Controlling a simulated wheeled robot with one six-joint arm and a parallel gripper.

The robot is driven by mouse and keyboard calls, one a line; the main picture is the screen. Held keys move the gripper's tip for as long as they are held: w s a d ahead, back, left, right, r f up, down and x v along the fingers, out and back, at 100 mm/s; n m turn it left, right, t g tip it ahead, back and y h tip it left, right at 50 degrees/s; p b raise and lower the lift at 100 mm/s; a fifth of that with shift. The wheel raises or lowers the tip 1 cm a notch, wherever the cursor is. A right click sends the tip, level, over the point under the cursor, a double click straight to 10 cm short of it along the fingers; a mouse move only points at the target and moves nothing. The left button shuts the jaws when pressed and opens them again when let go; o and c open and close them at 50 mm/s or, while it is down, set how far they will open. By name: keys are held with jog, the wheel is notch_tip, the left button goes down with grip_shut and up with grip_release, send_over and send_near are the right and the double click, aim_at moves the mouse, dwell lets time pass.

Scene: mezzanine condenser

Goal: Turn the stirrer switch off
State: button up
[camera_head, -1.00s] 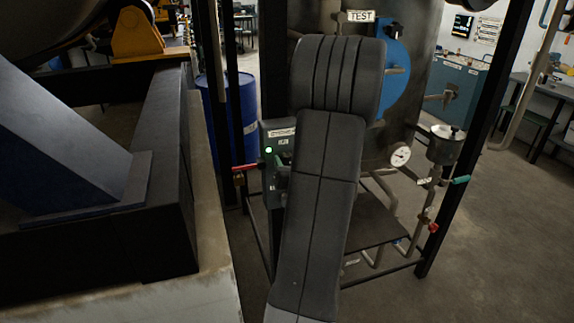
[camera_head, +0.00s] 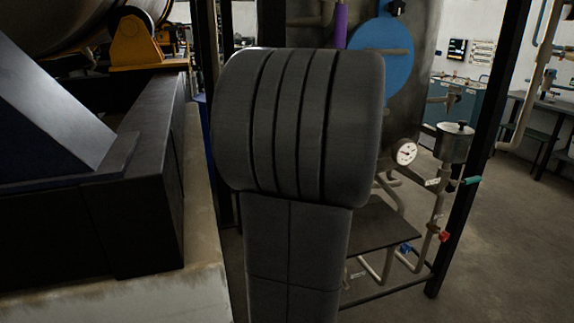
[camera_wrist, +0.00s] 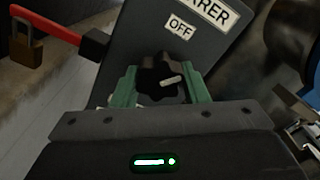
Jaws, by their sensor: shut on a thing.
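The stirrer switch is a black lobed knob (camera_wrist: 158,80) with a white pointer mark, on a dark grey switch box (camera_wrist: 200,58). The pointer lies roughly sideways toward the right in the wrist view. An "OFF" label (camera_wrist: 180,27) sits above the knob, and a larger plate (camera_wrist: 215,11) ending in "RRER" is partly cut off at the top. My gripper (camera_wrist: 161,76) has its two green fingers on either side of the knob and is shut on it. In the head view my arm hides the switch box, the knob and the gripper.
A pressure gauge (camera_head: 404,152), a metal cup (camera_head: 454,142) and piping stand right of my arm. A concrete ledge (camera_head: 190,240) and black frame post (camera_head: 472,170) bound the space.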

jog(key=n+b, duration=0.2)
jog(key=b, duration=0.1)
jog(key=n+b, duration=0.1)
jog(key=b, duration=0.1)
jog(key=shift+f+n, duration=0.25)
jog(key=shift+n, duration=0.15)
jog(key=n+b, duration=0.4)
jog(key=b, duration=0.1)
jog(key=shift+d+r, duration=0.1)
jog(key=shift+r, duration=0.25)
jog(key=shift+n, duration=0.3)
jog(key=o, duration=1)
jog(key=shift+c, duration=0.2)
jog(key=v, duration=1.3)
jog(key=shift+s, duration=0.35)
